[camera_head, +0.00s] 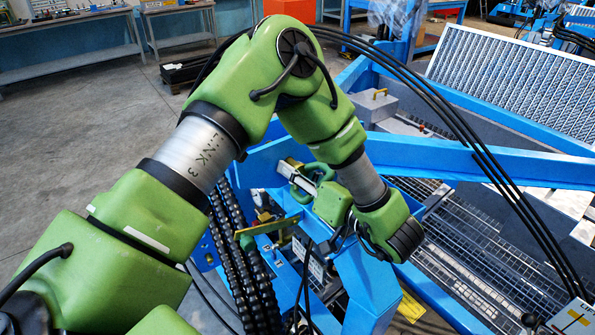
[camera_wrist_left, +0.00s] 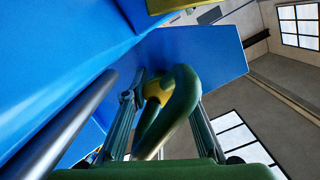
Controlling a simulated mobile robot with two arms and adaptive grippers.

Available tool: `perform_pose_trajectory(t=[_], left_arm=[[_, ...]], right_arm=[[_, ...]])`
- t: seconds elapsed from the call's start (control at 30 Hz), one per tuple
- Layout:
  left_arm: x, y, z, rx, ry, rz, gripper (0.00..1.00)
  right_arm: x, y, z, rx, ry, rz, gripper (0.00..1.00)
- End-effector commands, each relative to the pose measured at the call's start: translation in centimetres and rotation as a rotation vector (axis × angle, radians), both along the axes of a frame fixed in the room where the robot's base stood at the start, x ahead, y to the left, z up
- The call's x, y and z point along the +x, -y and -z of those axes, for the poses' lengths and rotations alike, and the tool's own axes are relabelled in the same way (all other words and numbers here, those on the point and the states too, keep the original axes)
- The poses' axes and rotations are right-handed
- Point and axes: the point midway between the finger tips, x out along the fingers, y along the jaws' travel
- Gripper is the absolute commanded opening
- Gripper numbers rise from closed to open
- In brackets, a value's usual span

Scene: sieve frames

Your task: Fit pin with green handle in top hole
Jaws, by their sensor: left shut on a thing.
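My left gripper (camera_head: 305,180) reaches in toward the blue frame at the middle of the head view. In the left wrist view its two fingers (camera_wrist_left: 165,120) stand on either side of a green loop handle (camera_wrist_left: 178,108) and are shut on it. A yellow part (camera_wrist_left: 157,88) sits at the handle's far end, close to a blue plate (camera_wrist_left: 195,60). The handle shows small in the head view (camera_head: 302,188). The pin's shaft and the top hole cannot be made out, so I cannot tell whether the pin is in a hole. My right gripper is not in view.
A blue beam (camera_head: 470,160) crosses behind the gripper. A greenish-yellow bar (camera_head: 268,227) lies just below and left of it. A grey rod (camera_wrist_left: 65,125) runs along the left of the wrist view. Wire mesh (camera_head: 470,250) lies to the right. Open floor (camera_head: 90,130) is at left.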

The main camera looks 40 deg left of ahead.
Motion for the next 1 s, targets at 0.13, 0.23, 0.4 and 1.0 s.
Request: perform_pose_trajectory(t=[0.13,0.23,0.4,1.0], left_arm=[[0.1,-0.2,-0.2,0.003,0.004,-0.002,0.00],[0.1,-0.3,-0.2,0.003,0.004,-0.002,0.31],[0.1,-0.3,-0.1,0.002,0.003,-0.001,0.45],[-1.4,5.8,-0.7,0.003,0.005,0.007,0.45]], right_arm=[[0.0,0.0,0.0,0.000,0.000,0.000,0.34],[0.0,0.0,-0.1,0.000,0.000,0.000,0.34],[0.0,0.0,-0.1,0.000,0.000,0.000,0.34],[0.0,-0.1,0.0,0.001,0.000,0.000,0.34]])
